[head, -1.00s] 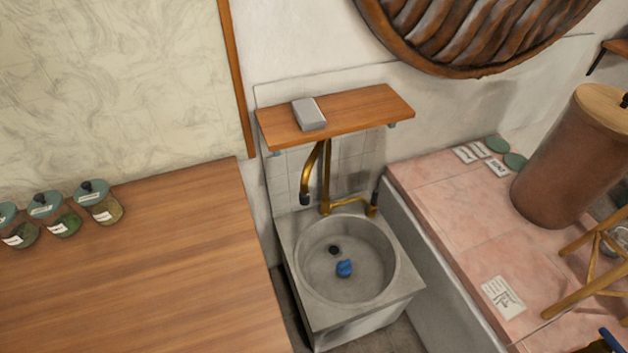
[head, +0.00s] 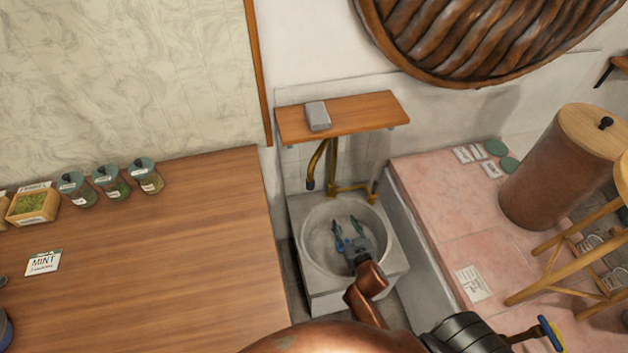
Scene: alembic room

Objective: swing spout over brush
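The brass spout (head: 319,161) curves down from its upright pipe behind the sink in the head view. Its dark tip (head: 310,184) hangs at the back left of the basin, apart from my gripper. The blue brush (head: 341,245) lies in the round grey basin (head: 312,250), mostly hidden by my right gripper. My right gripper (head: 346,225) reaches down over the basin, its two fingers spread apart with nothing visible between the tips. Whether it touches the brush is unclear. My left gripper is not in view.
A wooden shelf (head: 365,117) with a grey block (head: 318,116) overhangs the spout. A brass tap with a side handle (head: 373,190) stands at the basin's back right. A wooden counter (head: 190,260) is left, a pink tiled ledge (head: 440,205) right.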

